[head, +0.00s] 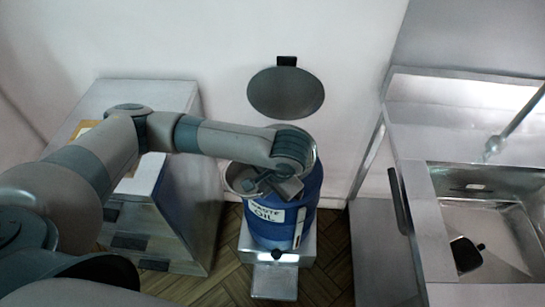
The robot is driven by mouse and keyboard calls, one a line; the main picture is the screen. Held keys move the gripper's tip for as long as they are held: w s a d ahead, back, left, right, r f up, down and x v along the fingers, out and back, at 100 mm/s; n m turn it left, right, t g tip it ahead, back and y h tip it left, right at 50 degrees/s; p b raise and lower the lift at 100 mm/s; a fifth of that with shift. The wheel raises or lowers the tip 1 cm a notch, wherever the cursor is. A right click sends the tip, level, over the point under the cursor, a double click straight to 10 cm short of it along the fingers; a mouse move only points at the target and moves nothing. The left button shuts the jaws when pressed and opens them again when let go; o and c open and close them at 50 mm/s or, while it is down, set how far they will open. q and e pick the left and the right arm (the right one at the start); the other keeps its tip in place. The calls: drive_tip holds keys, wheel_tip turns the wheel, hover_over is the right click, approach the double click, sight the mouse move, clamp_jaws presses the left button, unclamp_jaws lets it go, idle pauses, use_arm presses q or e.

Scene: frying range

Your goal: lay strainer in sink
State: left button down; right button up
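My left gripper (280,188) is over the open top of a blue oil drum (283,222), which stands near the wall. A grey round rim (233,184) shows at the drum's mouth beside the gripper; I cannot tell whether it is the strainer or part of the drum. My arm hides much of the mouth, and the fingers are too small to read. The metal sink (500,225) is at the far right, with a small dark object (466,254) lying in its basin. My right gripper is not in view.
A dark round disc (286,93) with a black tab is upright against the wall above the drum. The drum stands on a low metal base (272,257). A metal cabinet (185,215) stands left. A faucet (515,122) reaches over the sink. Wood floor shows between.

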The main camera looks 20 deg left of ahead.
use_arm(q)
drive_tip(key=s+n, duration=0.1)
drive_tip(key=s+a+n+g, duration=0.1)
drive_tip(key=s+n, duration=0.1)
drive_tip(key=s+a+n, duration=0.1)
drive_tip(key=s, duration=0.1)
drive_tip(key=shift+s+a+n+b, duration=0.1)
drive_tip(key=shift+n+b, duration=0.2)
